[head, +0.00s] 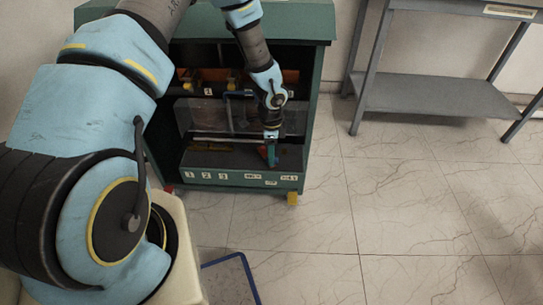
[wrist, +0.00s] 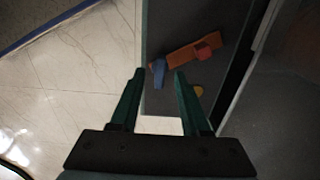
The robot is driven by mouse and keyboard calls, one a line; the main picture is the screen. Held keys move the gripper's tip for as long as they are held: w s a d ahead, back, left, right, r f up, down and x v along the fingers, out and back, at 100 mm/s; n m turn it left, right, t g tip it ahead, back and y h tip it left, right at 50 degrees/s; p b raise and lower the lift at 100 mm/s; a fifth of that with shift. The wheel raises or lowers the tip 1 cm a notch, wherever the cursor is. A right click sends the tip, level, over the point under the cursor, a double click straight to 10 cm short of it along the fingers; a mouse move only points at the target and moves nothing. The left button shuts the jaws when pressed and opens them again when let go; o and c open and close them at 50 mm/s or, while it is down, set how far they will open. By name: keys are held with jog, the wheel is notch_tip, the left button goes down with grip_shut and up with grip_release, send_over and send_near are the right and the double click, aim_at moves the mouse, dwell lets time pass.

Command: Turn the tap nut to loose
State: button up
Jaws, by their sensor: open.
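My gripper (wrist: 159,73) is open, its two green fingers apart. In the wrist view a small blue piece (wrist: 158,69) shows in the gap between the fingertips; I cannot tell whether it is between them or beyond. I cannot tell which of these is the tap nut. In the head view my gripper (head: 270,153) points down at the right front of the green cabinet, hiding most of these parts.
The green transformer cabinet (head: 318,85) has an open front with bars and pipes inside and a labelled lower ledge (head: 230,178). A grey metal table (head: 430,95) stands to the right. The tiled floor (head: 400,210) is clear in front. A blue-edged mat (head: 230,280) lies nearby.

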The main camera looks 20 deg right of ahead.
jog(key=shift+f, duration=0.55)
grip_shut()
